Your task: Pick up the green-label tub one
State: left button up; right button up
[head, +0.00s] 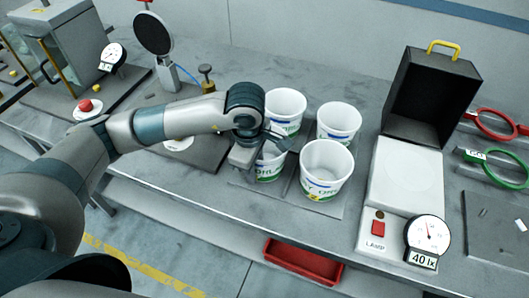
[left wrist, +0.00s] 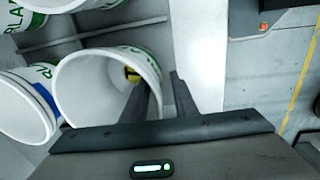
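Several white open tubs with green lettering and blue marks stand together on a grey tray (head: 327,209). The front-left tub (head: 269,172) is partly hidden by my left gripper (head: 262,147), which is at its rim. The front-right tub (head: 327,165), back-left tub (head: 285,106) and back-right tub (head: 339,121) stand around it. In the left wrist view, my left gripper (left wrist: 154,80) is open, with one finger inside a tub (left wrist: 90,88) and the other outside its wall. Gaps show between fingers and wall. My right gripper is not in view.
A black-lidded lamp box (head: 405,185) with a 40 lx dial (head: 428,236) stands right of the tubs. Red (head: 492,125) and green (head: 500,168) ring tools lie further right. A red bin (head: 303,264) is below the bench's front edge.

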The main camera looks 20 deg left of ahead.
pick_arm(q)
jog(key=shift+f, duration=0.3)
grip_shut()
dwell(0.3)
jog(key=shift+r, duration=0.1)
jog(key=shift+r+b, duration=0.4)
jog(key=shift+r, duration=0.25)
jog(key=shift+r+b, duration=1.35)
jog(key=shift+r, duration=2.95)
